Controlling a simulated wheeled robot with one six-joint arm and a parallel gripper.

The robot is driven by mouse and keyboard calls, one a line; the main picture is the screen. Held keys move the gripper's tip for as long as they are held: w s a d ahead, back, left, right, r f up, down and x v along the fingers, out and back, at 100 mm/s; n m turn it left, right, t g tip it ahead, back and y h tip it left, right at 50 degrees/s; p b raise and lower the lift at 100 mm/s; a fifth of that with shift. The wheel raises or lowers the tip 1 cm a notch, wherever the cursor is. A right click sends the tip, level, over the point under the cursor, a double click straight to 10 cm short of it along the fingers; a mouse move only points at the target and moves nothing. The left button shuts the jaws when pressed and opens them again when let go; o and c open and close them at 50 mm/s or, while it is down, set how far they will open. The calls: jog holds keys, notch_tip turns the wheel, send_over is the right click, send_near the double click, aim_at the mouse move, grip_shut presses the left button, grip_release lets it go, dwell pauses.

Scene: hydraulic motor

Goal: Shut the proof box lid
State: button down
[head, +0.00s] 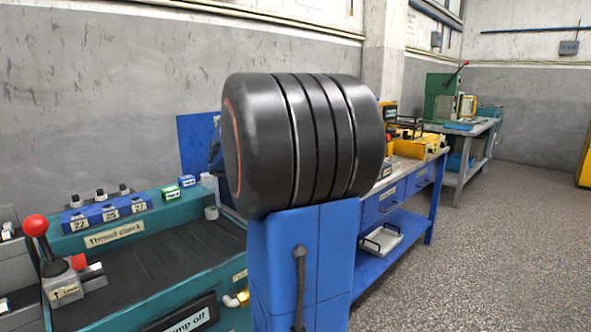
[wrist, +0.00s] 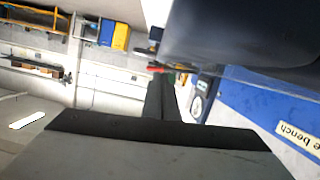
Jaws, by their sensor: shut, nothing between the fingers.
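I cannot pick out the proof box or its lid with certainty. In the head view an upright blue panel (head: 196,143) stands against the wall, its right side hidden, and I cannot tell if it is the lid. My gripper does not show clearly in the head view. In the wrist view my gripper (wrist: 163,88) shows as narrow dark fingers, shut and empty, beyond a broad grey part with a black edge. A dark smooth shape fills the top right there. I see no contact with a lid.
A teal thread check bench (head: 140,250) with a red-knobbed lever (head: 36,226) stands at left. A blue bench (head: 405,205) bears yellow equipment (head: 418,143); a labelled blue bench front (wrist: 262,112) shows in the wrist view. Grey floor (head: 480,260) is open at right.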

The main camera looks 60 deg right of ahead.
notch_tip(320, 180, up, 2)
jog(key=shift+r, duration=0.1)
jog(key=v, duration=1)
jog(key=shift+s, duration=0.2)
